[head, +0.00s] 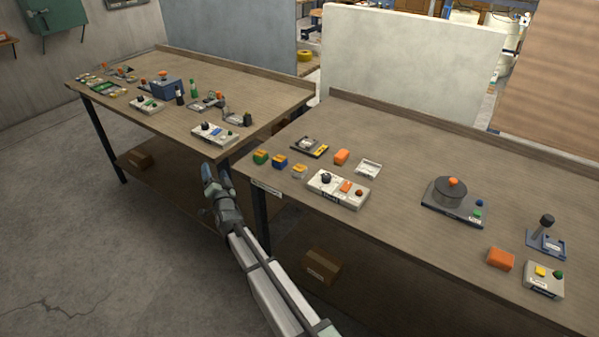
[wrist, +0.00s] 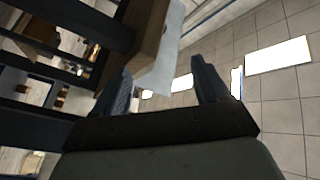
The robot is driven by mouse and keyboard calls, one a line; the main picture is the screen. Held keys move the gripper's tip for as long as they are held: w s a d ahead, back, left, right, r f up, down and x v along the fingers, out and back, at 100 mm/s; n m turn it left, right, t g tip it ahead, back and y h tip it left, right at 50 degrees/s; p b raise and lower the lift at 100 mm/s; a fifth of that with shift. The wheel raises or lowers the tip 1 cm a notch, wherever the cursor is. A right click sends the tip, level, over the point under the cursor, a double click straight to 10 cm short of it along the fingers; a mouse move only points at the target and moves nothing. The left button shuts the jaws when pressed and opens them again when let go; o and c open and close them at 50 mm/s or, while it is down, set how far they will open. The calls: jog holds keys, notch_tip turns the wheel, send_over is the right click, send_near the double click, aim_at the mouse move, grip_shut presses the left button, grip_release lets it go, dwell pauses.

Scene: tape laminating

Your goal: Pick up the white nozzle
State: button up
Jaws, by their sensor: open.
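I cannot make out a white nozzle in either view; the parts on the benches are too small to tell it apart. My gripper (head: 206,173) is in front of the gap between the two benches, in the head view. In the wrist view its two dark fingers (wrist: 165,78) stand apart with nothing between them. That view looks up past a bench edge toward ceiling tiles and bright lamps.
The right bench (head: 400,160) holds a white control box (head: 338,189), orange blocks (head: 341,157), a dark device with an orange knob (head: 453,200) and a joystick (head: 546,238). The left bench (head: 240,90) holds a blue box (head: 167,87) and several small devices.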

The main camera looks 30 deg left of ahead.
jog(key=w+a+r+m, duration=0.1)
jog(key=a+r, duration=0.2)
jog(key=r, duration=0.4)
jog(key=w+a+r+m, duration=0.1)
jog(key=a+r, duration=0.2)
jog(key=r, duration=0.4)
notch_tip(320, 180, up, 4)
jog(key=m+g+h, duration=1.1)
jog(key=m+h, duration=0.6)
jog(key=m, duration=0.1)
send_over(300, 167)
jog(key=f, duration=0.8)
jog(key=shift+w+a+f, duration=0.2)
jog(key=shift+w+a, duration=0.05)
jog(key=shift+s+d+f, duration=0.1)
jog(key=shift+s+f, duration=0.05)
jog(key=shift+f, duration=1.1)
jog(key=shift+s+d+f, duration=0.1)
jog(key=shift+s+f, duration=0.05)
jog(key=shift+f, duration=1.1)
